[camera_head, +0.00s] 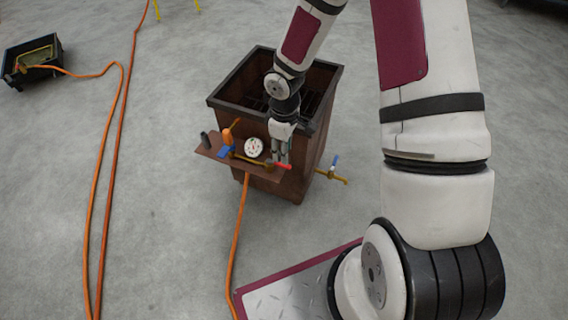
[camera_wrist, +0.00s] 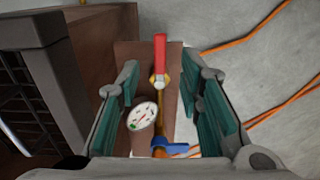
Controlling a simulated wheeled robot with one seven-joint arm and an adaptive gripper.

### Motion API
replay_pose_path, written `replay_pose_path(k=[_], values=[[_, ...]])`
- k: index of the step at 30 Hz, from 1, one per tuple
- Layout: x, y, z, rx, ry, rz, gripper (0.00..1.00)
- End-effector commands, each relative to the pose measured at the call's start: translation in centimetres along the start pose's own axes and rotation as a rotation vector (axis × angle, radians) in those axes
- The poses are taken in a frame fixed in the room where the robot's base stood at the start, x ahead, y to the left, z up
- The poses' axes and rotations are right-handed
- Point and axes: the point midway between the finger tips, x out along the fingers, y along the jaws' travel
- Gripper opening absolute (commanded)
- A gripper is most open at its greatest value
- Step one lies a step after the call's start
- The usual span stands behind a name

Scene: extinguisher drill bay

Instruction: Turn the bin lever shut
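A brown bin (camera_head: 300,175) with a dark rim stands mid-floor, with a small brown shelf (camera_head: 213,149) on its front. A red lever (camera_head: 284,166) sits at the shelf's right end on a brass pipe. The red lever (camera_wrist: 160,52) points up the wrist view, in line with the pipe. A blue lever (camera_head: 225,151) is farther left on the shelf. My gripper (camera_head: 281,158) points down over the red lever. In the wrist view, my gripper (camera_wrist: 166,90) has its fingers apart, one on each side of the pipe, with nothing held. Contact cannot be told.
A round white gauge (camera_head: 254,147) and an orange part (camera_head: 227,136) stand on the shelf. A brass tap with a blue handle (camera_head: 335,161) juts from the bin's right side. Orange hoses (camera_head: 108,160) cross the floor at left. A black tray (camera_head: 33,61) lies far left.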

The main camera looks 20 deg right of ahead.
Motion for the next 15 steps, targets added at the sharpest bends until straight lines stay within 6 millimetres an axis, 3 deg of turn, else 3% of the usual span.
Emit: replay_pose_path(k=[1, 6, 15], values=[[1.4, -0.1, 0.0, -0.002, -0.001, -0.001, 0.33], [4.0, 0.0, 0.0, -0.001, -0.001, -0.001, 0.33], [5.7, 0.1, 0.0, 0.001, 0.0, 0.001, 0.33]])
